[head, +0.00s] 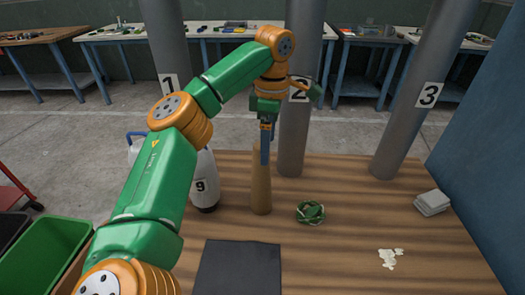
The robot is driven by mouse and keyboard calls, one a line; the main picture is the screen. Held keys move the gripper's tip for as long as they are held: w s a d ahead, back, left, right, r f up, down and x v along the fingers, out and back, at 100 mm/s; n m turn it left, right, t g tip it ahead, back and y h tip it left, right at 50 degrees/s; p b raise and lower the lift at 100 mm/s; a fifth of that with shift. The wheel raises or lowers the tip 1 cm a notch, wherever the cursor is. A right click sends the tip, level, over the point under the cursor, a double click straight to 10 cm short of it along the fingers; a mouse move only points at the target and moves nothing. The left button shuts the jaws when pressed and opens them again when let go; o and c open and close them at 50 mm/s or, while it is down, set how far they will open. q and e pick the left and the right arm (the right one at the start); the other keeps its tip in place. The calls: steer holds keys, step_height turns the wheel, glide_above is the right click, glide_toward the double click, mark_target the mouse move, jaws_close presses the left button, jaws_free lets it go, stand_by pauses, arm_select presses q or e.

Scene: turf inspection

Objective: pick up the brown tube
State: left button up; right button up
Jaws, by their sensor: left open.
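The brown tube (261,188) stands upright on the striped wooden table (345,245), left of the green coiled item. My left arm reaches in from the left. My left gripper (265,158) points down at the tube's top, and its finger covers part of the upper end. The gripper is open, seen edge-on. I cannot tell whether the tube's top is between the fingers or behind them. My right gripper is not in view.
Grey posts numbered 1, 2 (293,130) and 3 (416,100) stand along the back. A white bottle marked 9 (205,180), green coil (310,212), dark mat (238,270), white stack (432,203) and pale scraps (390,257) surround the tube.

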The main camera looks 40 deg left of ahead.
mark_target(261, 180)
arm_select(q)
steer(key=shift+a+f+n+b, duration=0.4)
steer(key=shift+a+n+b, duration=0.2)
steer(key=shift+b, duration=0.25)
steer(key=shift+s+f, duration=0.15)
step_height(261, 180, down, 6)
steer(key=b, duration=0.2)
steer(key=shift+s+a+f+b, duration=0.15)
steer(key=shift+s+a+b, duration=0.05)
steer(key=shift+b, duration=0.15)
steer(key=shift+c, duration=1.3)
jaws_close()
